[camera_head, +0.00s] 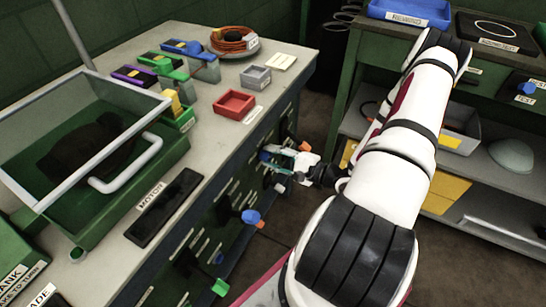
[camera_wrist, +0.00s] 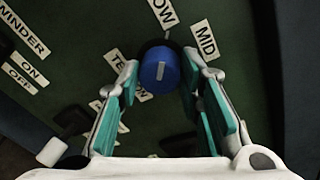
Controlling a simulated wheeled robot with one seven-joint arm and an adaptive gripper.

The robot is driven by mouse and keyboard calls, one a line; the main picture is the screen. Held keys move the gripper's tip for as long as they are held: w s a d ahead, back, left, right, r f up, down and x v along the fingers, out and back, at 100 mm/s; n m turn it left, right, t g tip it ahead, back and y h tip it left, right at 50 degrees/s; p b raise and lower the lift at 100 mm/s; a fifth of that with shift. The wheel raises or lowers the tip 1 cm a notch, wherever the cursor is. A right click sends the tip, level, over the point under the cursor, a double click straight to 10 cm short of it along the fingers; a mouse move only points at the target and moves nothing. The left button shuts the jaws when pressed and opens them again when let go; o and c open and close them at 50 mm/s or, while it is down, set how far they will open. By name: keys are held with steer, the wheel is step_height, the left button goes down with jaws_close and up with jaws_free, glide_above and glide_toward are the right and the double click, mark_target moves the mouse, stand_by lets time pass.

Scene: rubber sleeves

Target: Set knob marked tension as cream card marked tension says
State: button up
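A blue round knob (camera_wrist: 158,72) with a white line sits on the dark green panel in the wrist view. Its white line runs roughly up and down in the picture, in line with a label that reads as LOW (camera_wrist: 163,14), partly cut off. A MID label (camera_wrist: 204,38) is to its upper right. A label starting TE (camera_wrist: 119,61) is partly hidden behind the left finger. My gripper (camera_wrist: 160,75) is open, with teal-padded fingers on both sides of the knob and a gap showing at the left. In the head view my gripper (camera_head: 288,163) is at the bench front. A cream card (camera_head: 281,62) lies on the bench; its writing is unreadable.
Blue (camera_head: 251,217), green (camera_head: 220,287) and orange (camera_head: 304,146) knobs stick out of the bench front. The bench top (camera_head: 215,125) holds a red tray (camera_head: 234,104), a grey tray (camera_head: 256,78) and a cable coil (camera_head: 234,39). A shelf unit stands at right.

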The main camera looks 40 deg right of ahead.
steer(key=o, duration=0.4)
steer(key=v, duration=1.2)
steer(key=shift+f, duration=0.1)
stand_by(0.5)
